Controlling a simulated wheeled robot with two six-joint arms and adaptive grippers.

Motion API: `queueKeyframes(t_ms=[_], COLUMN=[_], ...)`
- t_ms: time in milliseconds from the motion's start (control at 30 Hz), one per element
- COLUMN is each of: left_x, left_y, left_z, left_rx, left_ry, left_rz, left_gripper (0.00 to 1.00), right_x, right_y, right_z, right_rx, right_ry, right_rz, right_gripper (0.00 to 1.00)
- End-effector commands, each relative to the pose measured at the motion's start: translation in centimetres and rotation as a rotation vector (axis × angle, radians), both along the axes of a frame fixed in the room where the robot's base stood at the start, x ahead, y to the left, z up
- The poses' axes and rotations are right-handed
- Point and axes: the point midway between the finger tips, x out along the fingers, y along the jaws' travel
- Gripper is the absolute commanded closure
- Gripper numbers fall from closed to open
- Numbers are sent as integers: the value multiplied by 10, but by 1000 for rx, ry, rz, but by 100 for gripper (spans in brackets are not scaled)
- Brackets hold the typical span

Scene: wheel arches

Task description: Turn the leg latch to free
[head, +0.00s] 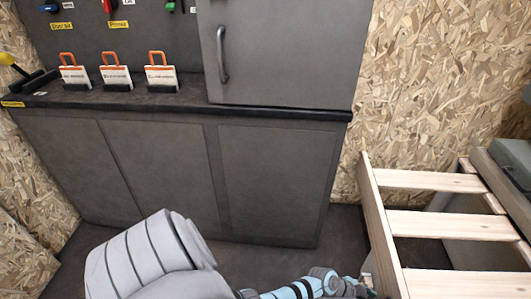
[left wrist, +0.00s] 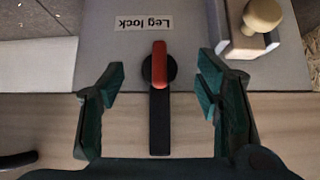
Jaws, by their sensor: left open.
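The leg latch (left wrist: 159,68) shows in the left wrist view as a red lever on a round black pivot. A black bar runs from it toward the bottom of the picture. A label reading "Leg lock" (left wrist: 143,22) sits beyond it, upside down in this view. My left gripper (left wrist: 157,88) is open, with one finger on each side of the latch and clear gaps to both. In the head view my left gripper (head: 366,286) is small and partly cut off beside the wooden slatted frame (head: 377,215). The latch cannot be made out there. My right gripper is not in view.
A round wooden knob (left wrist: 262,14) on a metal bracket stands right of the latch. A grey cabinet (head: 265,185) with a dark worktop fills the back. Dark floor is open before the cabinet.

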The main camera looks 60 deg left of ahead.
Motion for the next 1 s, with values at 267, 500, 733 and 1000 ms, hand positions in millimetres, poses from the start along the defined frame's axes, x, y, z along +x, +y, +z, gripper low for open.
queueKeyframes(t_ms=[267, 500, 733, 1000], left_x=[-17, -36, -67, -121], left_y=[13, 30, 56, 94], left_z=[24, 49, 91, 89], left_rx=[1, 2, 5, 59], left_ry=[2, 1, 1, 171], left_rz=[-1, 1, 1, 177], left_gripper=[42, 42, 42, 42], right_x=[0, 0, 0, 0], right_y=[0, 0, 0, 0], right_z=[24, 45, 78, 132], right_rx=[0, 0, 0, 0], right_ry=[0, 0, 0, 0], right_rz=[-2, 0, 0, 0], right_gripper=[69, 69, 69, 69])
